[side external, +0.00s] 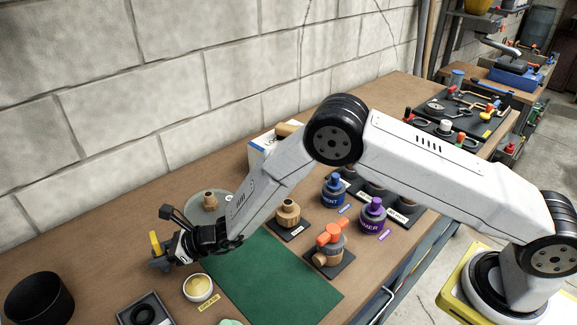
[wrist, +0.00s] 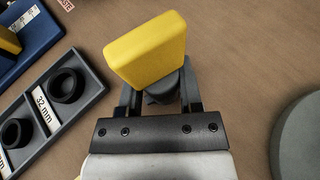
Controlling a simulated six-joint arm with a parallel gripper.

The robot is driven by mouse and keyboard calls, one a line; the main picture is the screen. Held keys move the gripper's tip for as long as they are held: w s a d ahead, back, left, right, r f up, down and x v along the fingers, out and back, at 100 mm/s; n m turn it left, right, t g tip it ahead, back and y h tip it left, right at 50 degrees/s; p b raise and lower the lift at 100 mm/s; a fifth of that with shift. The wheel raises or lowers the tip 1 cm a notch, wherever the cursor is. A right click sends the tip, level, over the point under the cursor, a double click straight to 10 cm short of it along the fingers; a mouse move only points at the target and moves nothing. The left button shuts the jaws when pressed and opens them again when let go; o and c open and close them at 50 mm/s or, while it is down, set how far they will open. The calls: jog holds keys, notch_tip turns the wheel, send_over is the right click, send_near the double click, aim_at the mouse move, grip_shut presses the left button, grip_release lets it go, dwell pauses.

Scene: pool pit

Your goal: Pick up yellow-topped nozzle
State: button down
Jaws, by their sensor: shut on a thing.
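The yellow-topped nozzle (wrist: 147,52) has a flat yellow block on a dark grey body. It stands between the two fingers of my gripper (wrist: 160,98) in the wrist view, and the fingers are shut on its grey body. In the side view the yellow top (side external: 155,243) shows at the end of my gripper (side external: 165,262), left of the green mat. The lower end of the nozzle is hidden, and I cannot tell whether it touches the table.
A black cup (side external: 39,298) stands at the left. A grey tray (side external: 146,309) with black rings and a grease tin (side external: 198,288) lie in front. A green mat (side external: 275,280), a grey round base (side external: 208,208), an orange-handled valve (side external: 330,245) and blue and purple bottles (side external: 373,216) lie to the right.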

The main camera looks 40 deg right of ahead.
jog(key=shift+r, duration=0.15)
jog(key=shift+r, duration=0.9)
jog(key=s+d+r, duration=0.6)
jog(key=s+r, duration=0.5)
jog(key=s, duration=0.1)
jog(key=shift+s+d, duration=0.2)
jog(key=shift+d, duration=0.05)
